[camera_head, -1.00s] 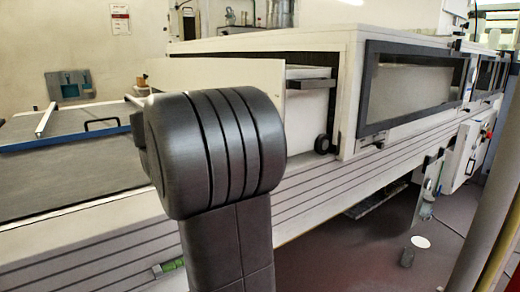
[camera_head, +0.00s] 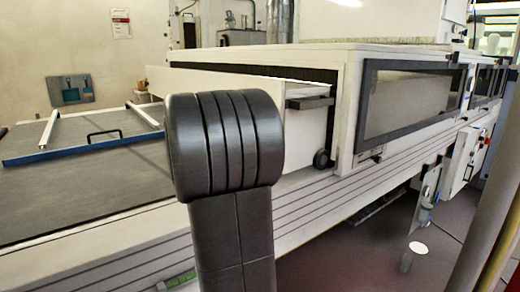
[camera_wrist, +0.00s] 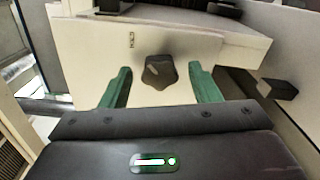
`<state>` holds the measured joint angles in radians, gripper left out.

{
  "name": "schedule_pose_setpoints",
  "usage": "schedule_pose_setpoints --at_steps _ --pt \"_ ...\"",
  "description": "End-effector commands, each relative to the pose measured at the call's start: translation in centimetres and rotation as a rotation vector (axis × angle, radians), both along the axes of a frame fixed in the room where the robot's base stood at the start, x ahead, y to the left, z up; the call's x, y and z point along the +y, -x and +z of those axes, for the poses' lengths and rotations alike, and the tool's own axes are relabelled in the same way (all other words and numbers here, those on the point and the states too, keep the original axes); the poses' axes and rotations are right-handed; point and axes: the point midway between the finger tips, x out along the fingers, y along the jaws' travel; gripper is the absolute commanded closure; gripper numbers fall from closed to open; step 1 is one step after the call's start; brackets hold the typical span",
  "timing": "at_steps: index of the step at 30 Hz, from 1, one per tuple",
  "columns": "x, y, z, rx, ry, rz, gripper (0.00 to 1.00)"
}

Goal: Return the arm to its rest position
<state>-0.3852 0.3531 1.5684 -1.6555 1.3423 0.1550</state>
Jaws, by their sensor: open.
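My gripper (camera_wrist: 160,88) shows in the wrist view with its two green fingers spread apart and nothing between them. Beyond the fingers is a pale panel with a dark star-shaped knob (camera_wrist: 160,72), which appears in the gap between them. I cannot tell how far the fingers are from the knob; no contact is visible. In the head view my dark grey arm stands upright in the middle foreground and hides part of the machine behind it. The gripper itself is not visible in the head view.
The long white tunnel housing (camera_head: 345,56) with a dark-framed window (camera_head: 408,100) runs to the right. At left is a flat grey bed (camera_head: 80,190) with a blue-edged frame (camera_head: 75,150). A dark handle (camera_wrist: 278,88) sticks out at the right in the wrist view. Floor shows at lower right.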

Motion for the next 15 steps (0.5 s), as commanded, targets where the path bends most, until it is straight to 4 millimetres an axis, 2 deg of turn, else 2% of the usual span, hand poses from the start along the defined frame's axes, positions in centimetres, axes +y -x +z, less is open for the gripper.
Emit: schedule_pose_setpoints --at_steps 1,15 --pt "-0.01 -0.01 0.55 0.025 0.018 0.0 0.44" --pt "-0.02 0.01 0.54 0.242 0.176 -0.001 0.44"
